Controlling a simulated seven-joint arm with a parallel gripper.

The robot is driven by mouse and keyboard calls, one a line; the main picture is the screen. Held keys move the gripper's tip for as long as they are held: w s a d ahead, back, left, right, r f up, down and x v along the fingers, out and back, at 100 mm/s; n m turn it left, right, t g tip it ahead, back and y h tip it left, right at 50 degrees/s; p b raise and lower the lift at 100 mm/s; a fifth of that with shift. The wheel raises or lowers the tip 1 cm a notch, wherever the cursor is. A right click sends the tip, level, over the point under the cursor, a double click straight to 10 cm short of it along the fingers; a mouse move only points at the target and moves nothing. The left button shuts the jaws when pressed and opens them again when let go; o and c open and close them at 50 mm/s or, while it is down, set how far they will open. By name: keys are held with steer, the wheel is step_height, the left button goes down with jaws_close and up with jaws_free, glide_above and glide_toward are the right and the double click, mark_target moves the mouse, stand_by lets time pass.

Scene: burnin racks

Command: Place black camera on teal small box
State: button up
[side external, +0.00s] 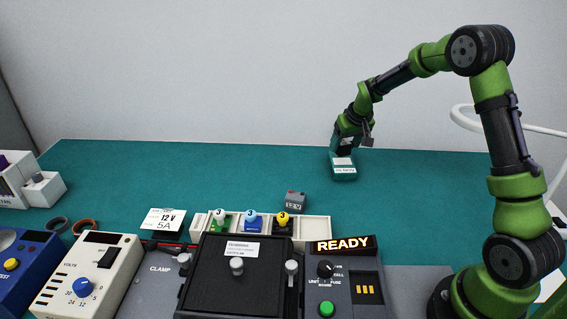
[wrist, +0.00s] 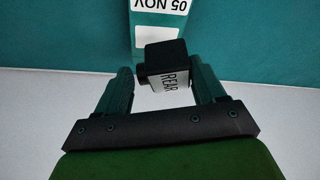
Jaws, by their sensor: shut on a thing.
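The black camera (wrist: 165,62) is between the fingers of my gripper (wrist: 164,74) in the wrist view, with a white label reading "REAR". My gripper is shut on it. The teal small box (wrist: 146,38), marked "05 NOV" on a white label, lies just beyond the camera in that view. In the side view the teal small box (side external: 343,174) sits on the teal table, with my gripper (side external: 345,148) right above it. The camera is hard to make out there, and I cannot tell whether it touches the box.
A test fixture (side external: 215,274) and a "READY" panel (side external: 343,244) fill the front.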

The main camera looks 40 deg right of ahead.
mark_target(343, 151)
steer(key=shift+w+d, duration=0.2)
steer(key=shift+w, duration=0.25)
steer(key=shift+f, duration=1.8)
steer(key=shift+f, duration=0.15)
steer(key=o, duration=1.1)
